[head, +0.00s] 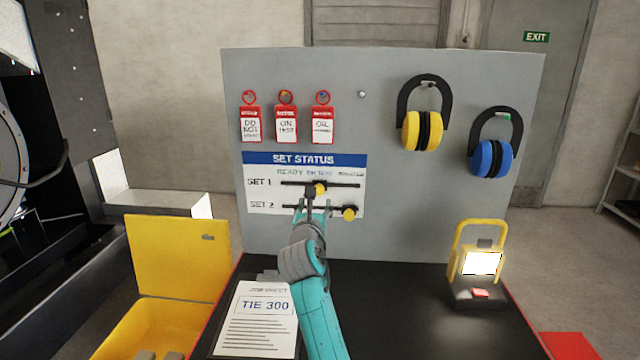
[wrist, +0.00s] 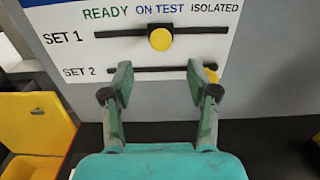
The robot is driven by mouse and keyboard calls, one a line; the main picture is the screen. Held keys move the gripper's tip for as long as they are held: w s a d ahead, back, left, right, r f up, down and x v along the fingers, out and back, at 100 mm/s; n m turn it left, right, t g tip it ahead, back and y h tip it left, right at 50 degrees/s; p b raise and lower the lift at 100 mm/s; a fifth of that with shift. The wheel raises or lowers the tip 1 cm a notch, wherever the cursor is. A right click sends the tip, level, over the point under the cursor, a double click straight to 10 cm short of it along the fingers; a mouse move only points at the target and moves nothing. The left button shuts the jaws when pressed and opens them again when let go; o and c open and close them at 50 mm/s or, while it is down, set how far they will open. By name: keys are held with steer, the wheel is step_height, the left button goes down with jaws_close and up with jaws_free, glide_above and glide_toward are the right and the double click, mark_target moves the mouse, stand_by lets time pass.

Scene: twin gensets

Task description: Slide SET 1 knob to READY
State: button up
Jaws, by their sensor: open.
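The SET STATUS board (head: 255,203) is on the grey panel. Its SET 1 knob (wrist: 160,39) is a yellow disc on the upper black slot, below the words ON TEST; the word READY is to its left. The knob also shows in the head view (head: 320,189), just above my gripper. The SET 2 knob (wrist: 210,75) sits on the lower slot, below ISOLATED, partly hidden by my right finger. My gripper (wrist: 160,82) is open and empty, its fingers spread in front of the lower slot, below the SET 1 knob. I cannot tell the gap to the board.
A black bench top (head: 400,300) lies below, with a job sheet (head: 258,335) at left and a lit yellow work lamp (head: 482,262) at right. Red tags (head: 286,125) and yellow (head: 423,130) and blue ear defenders (head: 491,158) hang above. A yellow box (head: 180,255) stands at left.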

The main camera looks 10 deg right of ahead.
mark_target(318, 190)
steer(key=x, duration=1.1)
steer(key=shift+s, duration=0.1)
jaws_close()
